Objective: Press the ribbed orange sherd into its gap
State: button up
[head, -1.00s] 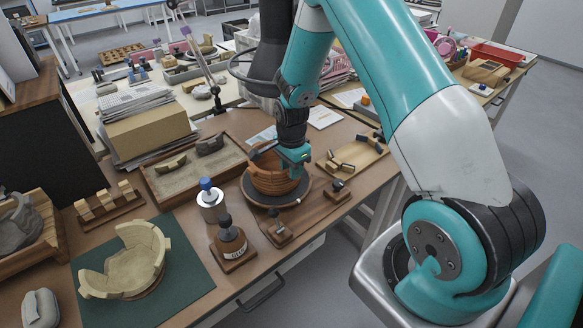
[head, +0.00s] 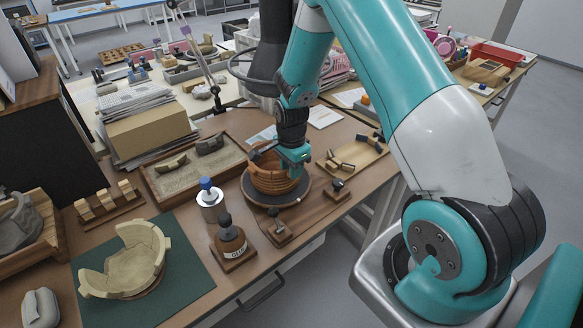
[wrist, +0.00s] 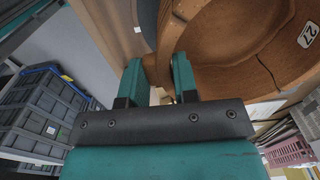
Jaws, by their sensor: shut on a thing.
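The orange-brown ribbed bowl (head: 270,183) stands on a dark round turntable (head: 302,193) near the table's front edge. My gripper (head: 291,163) is at the bowl's rim, pointing down. In the wrist view, the bowl's inside (wrist: 240,30) fills the upper right and carries a white label marked 27. My gripper's fingers (wrist: 159,68) are shut on an orange-brown piece (wrist: 171,36) at the bowl's wall, which I take as the ribbed orange sherd. Its gap and most of its outline are hidden, so I cannot tell whether it is seated.
A glue bottle (head: 231,243) and a white jar with a blue cap (head: 209,202) stand left of the turntable. A sand tray (head: 160,199) lies behind, and a wooden tray with small pieces (head: 335,172) to the right. A cream, partial bowl (head: 128,265) sits on a green mat (head: 190,283).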

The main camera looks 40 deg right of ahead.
jog(key=shift+f, duration=0.1)
jog(key=o, duration=0.9)
notch_tip(320, 180, up, 17)
jog(key=shift+r+b, duration=0.2)
jog(key=shift+b, duration=0.6)
